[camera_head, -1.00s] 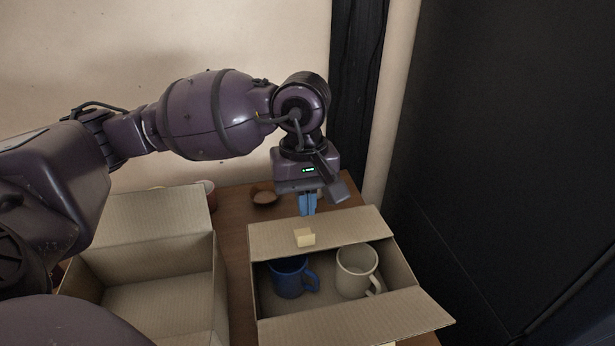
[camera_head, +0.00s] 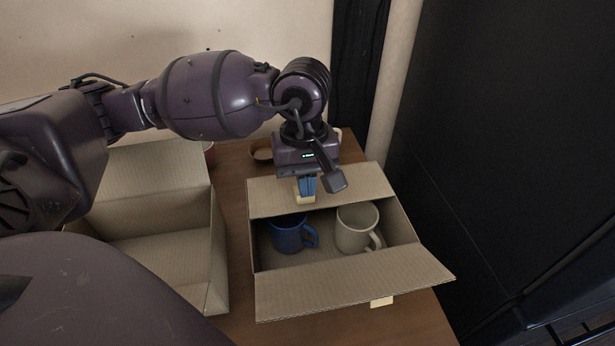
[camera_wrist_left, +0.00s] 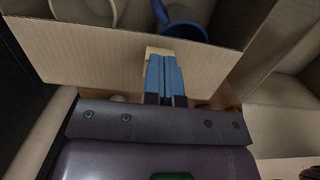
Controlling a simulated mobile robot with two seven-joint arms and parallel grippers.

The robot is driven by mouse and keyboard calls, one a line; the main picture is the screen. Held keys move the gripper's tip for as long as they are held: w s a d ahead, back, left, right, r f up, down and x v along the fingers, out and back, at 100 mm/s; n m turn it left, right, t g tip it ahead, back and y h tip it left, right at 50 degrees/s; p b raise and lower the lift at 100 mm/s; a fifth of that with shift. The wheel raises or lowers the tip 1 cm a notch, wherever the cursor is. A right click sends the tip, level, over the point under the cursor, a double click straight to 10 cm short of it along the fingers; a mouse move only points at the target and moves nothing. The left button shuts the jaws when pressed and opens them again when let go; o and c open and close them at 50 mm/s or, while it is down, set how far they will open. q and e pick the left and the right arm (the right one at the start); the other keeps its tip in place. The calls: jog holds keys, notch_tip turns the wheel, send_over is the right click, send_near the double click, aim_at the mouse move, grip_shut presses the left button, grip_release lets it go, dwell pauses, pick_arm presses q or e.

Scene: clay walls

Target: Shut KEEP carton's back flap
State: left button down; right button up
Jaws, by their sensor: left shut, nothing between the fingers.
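An open carton with two mugs stands on the right of the table; no KEEP lettering is readable on it. Its back flap (camera_head: 350,185) runs along the far side and does not cover the mugs; its exact tilt is unclear. A pale yellow tab (camera_head: 304,197) sits on this flap. My left gripper (camera_head: 306,187) is shut and empty, its blue fingertips at the tab. In the left wrist view the fingertips (camera_wrist_left: 164,62) overlap the tab (camera_wrist_left: 152,52); whether they touch is unclear. The front flap (camera_head: 350,285) is spread outward. My right gripper does not show.
A blue mug (camera_head: 289,235) and a cream mug (camera_head: 356,228) are inside the carton. A second open carton (camera_head: 155,178) stands to the left. A brown bowl (camera_head: 261,151) is behind. A dark panel (camera_head: 510,150) stands to the right.

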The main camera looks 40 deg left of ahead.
pick_arm(q)
jog(key=shift+s+d+f, duration=0.1)
jog(key=shift+s+f, duration=0.05)
jog(key=shift+f, duration=0.55)
jog(key=shift+s, duration=0.15)
jog(key=shift+f, duration=0.1)
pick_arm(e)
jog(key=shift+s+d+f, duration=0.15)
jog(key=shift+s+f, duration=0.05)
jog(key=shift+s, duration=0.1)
pick_arm(q)
jog(key=shift+d, duration=0.1)
jog(key=shift+r, duration=0.9)
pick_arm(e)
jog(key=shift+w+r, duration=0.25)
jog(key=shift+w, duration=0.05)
